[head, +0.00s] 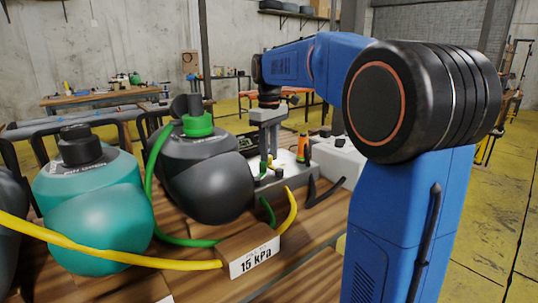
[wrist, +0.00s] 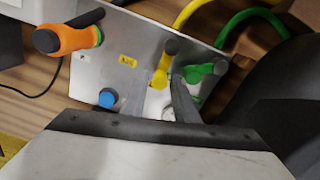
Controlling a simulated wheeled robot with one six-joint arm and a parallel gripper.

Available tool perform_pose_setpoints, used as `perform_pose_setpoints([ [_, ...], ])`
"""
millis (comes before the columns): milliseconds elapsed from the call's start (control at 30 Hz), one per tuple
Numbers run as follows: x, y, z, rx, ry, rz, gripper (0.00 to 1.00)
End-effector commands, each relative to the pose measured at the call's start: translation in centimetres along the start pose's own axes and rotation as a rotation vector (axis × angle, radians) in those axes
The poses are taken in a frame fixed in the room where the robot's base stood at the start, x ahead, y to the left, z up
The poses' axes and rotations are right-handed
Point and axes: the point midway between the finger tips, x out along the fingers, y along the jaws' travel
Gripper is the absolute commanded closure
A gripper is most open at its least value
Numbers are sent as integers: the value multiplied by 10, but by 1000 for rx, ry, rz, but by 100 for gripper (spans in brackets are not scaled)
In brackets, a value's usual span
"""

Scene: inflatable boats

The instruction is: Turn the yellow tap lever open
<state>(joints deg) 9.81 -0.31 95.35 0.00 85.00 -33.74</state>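The yellow tap lever (wrist: 161,72) stands on a light grey metal panel (wrist: 120,35) in the wrist view, with a dark round knob at its upper end. My gripper (wrist: 160,88) is open, its two grey fingers apart on either side of the lever's lower part. I cannot tell whether either finger touches it. In the head view my gripper (head: 268,146) points down over the panel; the lever is mostly hidden there.
A green tap lever (wrist: 206,70) sits close to the right finger. An orange-handled lever (wrist: 66,39) and a blue knob (wrist: 107,97) are to the left. Yellow (head: 130,258) and green hoses cross a wooden table beside a "15 kPa" block (head: 250,250). Rounded inflatable boats (head: 95,215) stand left.

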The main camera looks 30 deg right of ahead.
Motion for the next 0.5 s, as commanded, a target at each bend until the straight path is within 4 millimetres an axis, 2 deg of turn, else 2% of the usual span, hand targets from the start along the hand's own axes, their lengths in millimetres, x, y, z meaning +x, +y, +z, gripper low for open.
perform_pose_setpoints([
  [367, 5, 0, 0, 0, 1, 1, 73],
  [467, 5, 0, 0, 0, 1, 1, 97],
  [500, 5, 0, 0, 0, 1, 1, 100],
])
